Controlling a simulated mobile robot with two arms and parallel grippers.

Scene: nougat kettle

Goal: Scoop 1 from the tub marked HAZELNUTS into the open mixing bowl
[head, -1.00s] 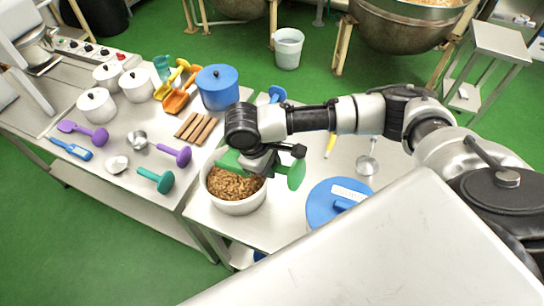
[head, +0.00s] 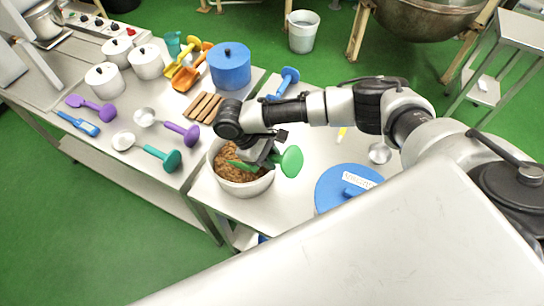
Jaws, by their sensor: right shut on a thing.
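A round white tub (head: 243,189) full of brown nut-like pieces (head: 228,171) stands open on the right-hand table. My right gripper (head: 261,156) is over the tub, shut on a green scoop (head: 291,161). The scoop's round handle end sticks out to the right past the rim. Its head is down at the nuts, partly hidden by the gripper. A blue lid (head: 337,188) with a white label lies right of the tub; I cannot read the label. My left gripper is not in view.
On the left table lie purple scoops (head: 105,113), a teal scoop (head: 171,160), brown sticks (head: 204,107) and a blue lidded pot (head: 231,70).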

